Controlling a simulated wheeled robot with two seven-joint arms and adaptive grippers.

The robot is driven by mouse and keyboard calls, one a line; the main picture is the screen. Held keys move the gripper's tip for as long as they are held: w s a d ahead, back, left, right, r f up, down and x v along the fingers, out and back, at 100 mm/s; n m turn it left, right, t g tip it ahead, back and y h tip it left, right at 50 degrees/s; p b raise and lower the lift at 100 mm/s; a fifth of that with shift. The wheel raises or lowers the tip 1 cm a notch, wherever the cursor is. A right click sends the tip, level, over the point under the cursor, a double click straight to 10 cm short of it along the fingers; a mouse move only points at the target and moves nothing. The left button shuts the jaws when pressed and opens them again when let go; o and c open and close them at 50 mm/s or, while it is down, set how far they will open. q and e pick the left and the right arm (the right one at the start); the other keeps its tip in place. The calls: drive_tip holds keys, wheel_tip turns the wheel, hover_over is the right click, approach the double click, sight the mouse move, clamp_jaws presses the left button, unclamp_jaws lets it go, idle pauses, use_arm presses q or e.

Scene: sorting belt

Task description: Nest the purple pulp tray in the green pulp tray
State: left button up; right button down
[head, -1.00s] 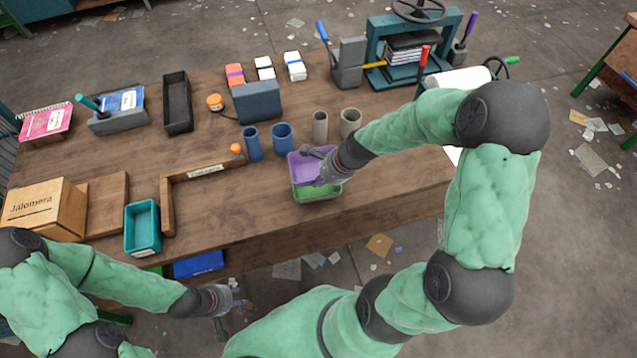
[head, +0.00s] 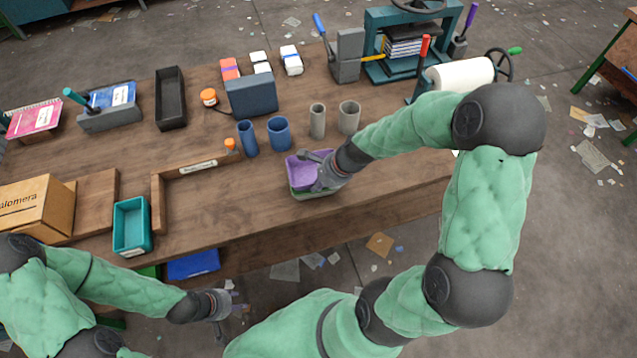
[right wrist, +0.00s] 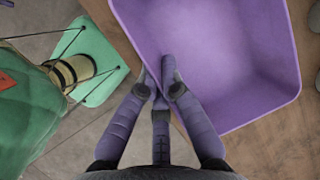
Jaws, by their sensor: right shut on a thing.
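The purple pulp tray (head: 301,169) is at the front middle of the table in the head view, and it fills the upper right of the right wrist view (right wrist: 215,50). My right gripper (head: 322,170) is shut on its near-right wall; its fingers also show in the right wrist view (right wrist: 160,82). The green pulp tray (head: 312,195) lies under the purple tray, and only a thin strip of it shows along the front. I cannot tell whether the purple tray rests on its floor. My left gripper (head: 230,302) is empty, its fingers apart, in front of the table.
Two blue cups (head: 279,133) and two grey cups (head: 349,117) stand just behind the trays. A wooden corner fence (head: 199,168) and a teal bin (head: 132,226) lie to the left. The tabletop between the fence and the trays is clear.

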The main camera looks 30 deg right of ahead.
drive_tip(key=c, duration=1.3)
unclamp_jaws()
drive_tip(key=shift+c, duration=0.2)
drive_tip(key=shift+r, duration=0.15)
drive_tip(key=shift+r+p, duration=4.4)
drive_tip(key=shift+p, duration=0.2)
drive_tip(key=shift+f, duration=0.1)
